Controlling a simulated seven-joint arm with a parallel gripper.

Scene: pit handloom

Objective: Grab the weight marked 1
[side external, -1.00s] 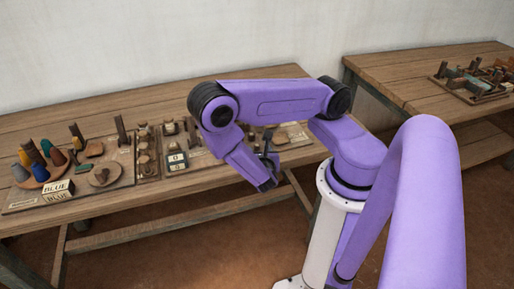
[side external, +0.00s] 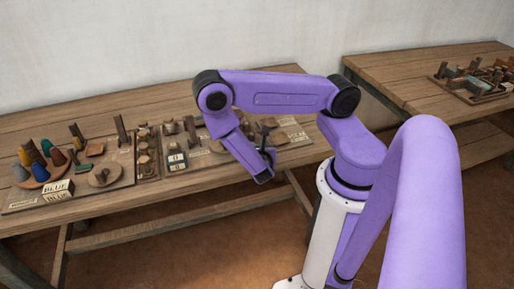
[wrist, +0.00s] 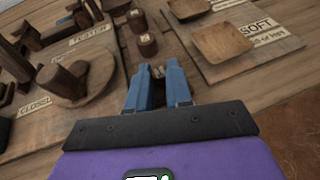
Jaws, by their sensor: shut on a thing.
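My gripper (wrist: 158,82) shows in the wrist view with two blue fingers close together, shut on a small brown weight (wrist: 158,72). Only the top of that weight shows between the fingertips, and I cannot read its mark. Two other small brown weights stand beyond it in a line: a nearer one (wrist: 148,44) and a farther one (wrist: 137,18), both with pale marks on top that are too small to read surely. In the side external view my gripper (side external: 266,157) is at the front edge of the table, and the held weight cannot be made out.
Two square wooden trays (wrist: 221,43) lie right of the weights, near a "SOFT" label (wrist: 256,28). A round wooden board (wrist: 84,82) with a cylinder and blocks lies left. In the side external view, cones and a "BLUE" block (side external: 58,190) stand at the table's left.

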